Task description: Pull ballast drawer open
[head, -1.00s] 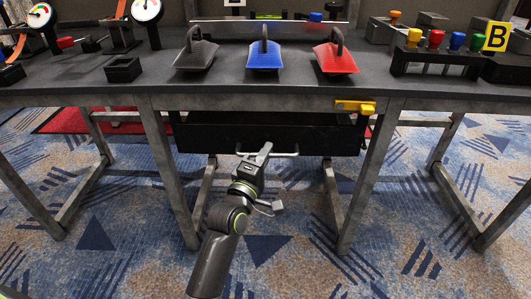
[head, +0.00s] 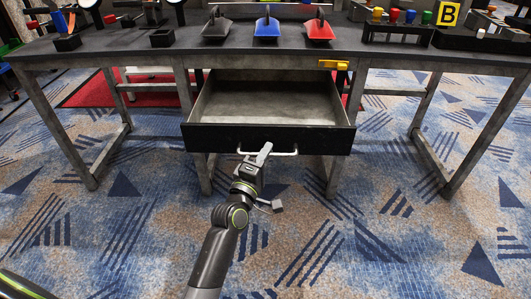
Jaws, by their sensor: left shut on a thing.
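The ballast drawer (head: 215,138) hangs under the table and stands well open. Its black front faces me, and its grey inside looks empty. A light bar handle (head: 285,153) runs across the middle of the front. My left gripper (head: 262,152) is at the handle's left part and shut on it. A yellow latch (head: 333,65) sits on the table's front edge, above the drawer's right side. My right gripper is not in view.
The dark table (head: 120,50) carries black, blue and red weights with handles (head: 267,28) above the drawer. A rack with coloured knobs (head: 400,35) and a yellow B sign (head: 448,14) stand at the right. Metal table legs (head: 348,110) flank the drawer. The carpet in front is clear.

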